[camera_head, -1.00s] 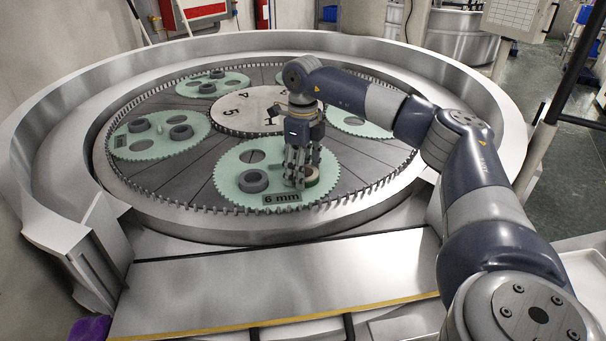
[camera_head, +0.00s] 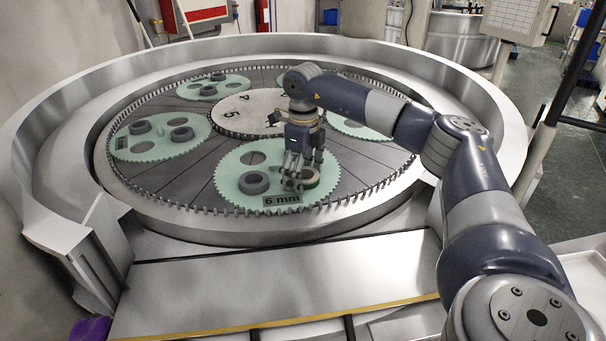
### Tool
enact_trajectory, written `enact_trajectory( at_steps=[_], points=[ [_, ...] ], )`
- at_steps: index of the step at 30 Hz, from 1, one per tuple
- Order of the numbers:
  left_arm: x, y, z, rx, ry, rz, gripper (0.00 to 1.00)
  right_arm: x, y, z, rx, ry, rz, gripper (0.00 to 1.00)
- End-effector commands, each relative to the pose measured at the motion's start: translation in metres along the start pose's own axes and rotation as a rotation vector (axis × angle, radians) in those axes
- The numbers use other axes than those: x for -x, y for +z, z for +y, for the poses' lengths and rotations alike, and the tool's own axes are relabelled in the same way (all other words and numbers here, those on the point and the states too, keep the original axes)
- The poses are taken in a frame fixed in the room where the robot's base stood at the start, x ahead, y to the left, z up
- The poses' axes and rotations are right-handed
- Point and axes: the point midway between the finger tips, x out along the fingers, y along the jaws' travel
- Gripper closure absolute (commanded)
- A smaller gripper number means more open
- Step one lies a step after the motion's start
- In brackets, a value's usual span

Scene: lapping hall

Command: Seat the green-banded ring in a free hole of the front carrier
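The front carrier (camera_head: 228,186) is a pale green toothed disc with a "6 mm" label, lying at the near side of the round machine. The green-banded ring (camera_head: 313,180) is at the right part of this carrier, partly hidden by fingers. My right gripper (camera_head: 298,180) points down at the ring, its fingers at the ring's left and far sides. I cannot tell whether they grip it, nor whether the ring sits fully in a hole. A grey ring (camera_head: 254,183) lies on the carrier's left part. A hole (camera_head: 257,158) at the carrier's far side looks empty. My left gripper is out of view.
Other green carriers lie at the left (camera_head: 150,147), at the back left (camera_head: 213,93) and at the right, partly behind my arm. A numbered centre disc (camera_head: 240,112) lies behind the gripper. A raised metal rim (camera_head: 60,150) surrounds the machine. The front ledge (camera_head: 270,285) is clear.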

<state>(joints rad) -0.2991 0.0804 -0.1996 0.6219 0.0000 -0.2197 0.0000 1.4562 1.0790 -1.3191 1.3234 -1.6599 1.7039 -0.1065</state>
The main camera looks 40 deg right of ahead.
Motion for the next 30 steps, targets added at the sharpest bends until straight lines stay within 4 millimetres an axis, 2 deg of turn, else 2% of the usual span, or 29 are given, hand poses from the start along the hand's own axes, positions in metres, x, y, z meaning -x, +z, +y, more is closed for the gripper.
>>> enact_trajectory(
  at_steps=[8,13,14,24,30],
  points=[
    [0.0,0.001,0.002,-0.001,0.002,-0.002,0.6,-0.001,-0.001,-0.001,-0.002,-0.002,0.004,0.23],
    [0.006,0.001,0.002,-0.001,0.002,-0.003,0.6,0.016,0.0,-0.001,-0.002,-0.003,0.0,0.23],
    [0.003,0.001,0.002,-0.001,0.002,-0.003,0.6,0.018,0.0,-0.001,-0.001,-0.003,-0.002,0.23],
    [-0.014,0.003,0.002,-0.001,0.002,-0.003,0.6,0.092,0.002,-0.001,0.0,-0.003,-0.005,0.23],
    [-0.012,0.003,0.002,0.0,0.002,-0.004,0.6,0.124,0.001,-0.001,-0.001,-0.003,-0.003,0.23]
  ],
)
